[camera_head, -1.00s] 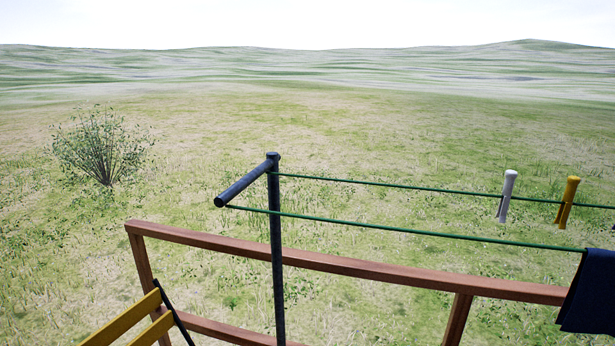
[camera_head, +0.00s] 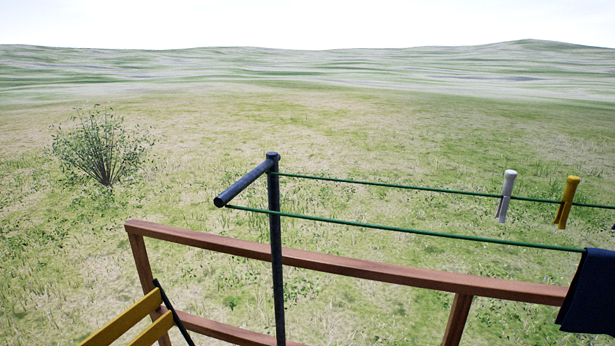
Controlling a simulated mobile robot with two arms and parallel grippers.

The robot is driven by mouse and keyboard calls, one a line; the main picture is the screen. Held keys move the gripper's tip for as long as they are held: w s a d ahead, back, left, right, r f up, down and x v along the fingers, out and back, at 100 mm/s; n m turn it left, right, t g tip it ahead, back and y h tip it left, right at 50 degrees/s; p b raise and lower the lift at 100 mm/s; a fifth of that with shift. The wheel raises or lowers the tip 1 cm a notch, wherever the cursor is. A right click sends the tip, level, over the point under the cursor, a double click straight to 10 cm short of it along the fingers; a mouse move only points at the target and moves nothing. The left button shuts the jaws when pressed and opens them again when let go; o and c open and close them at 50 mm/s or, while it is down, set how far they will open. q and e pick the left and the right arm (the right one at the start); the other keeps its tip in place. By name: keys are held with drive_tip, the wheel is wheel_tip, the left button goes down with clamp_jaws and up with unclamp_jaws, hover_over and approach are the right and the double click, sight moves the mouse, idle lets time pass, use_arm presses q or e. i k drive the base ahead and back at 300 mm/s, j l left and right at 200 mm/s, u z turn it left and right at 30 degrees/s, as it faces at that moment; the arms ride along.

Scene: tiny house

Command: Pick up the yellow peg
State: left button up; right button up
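The yellow peg (camera_head: 567,201) is clipped on the far green line at the right of the head view. It stands nearly upright, its legs astride the line and its head above it. A white peg (camera_head: 507,196) is clipped on the same line just to its left, with a small gap between them. Neither of my grippers shows in the head view.
A dark post with a crossbar (camera_head: 276,235) holds both green lines. A dark blue cloth (camera_head: 590,292) hangs on the near line at the right edge. A brown wooden railing (camera_head: 370,271) runs below. A yellow slatted chair (camera_head: 132,320) is at bottom left.

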sight(564, 210)
drive_tip(key=z, duration=1.3)
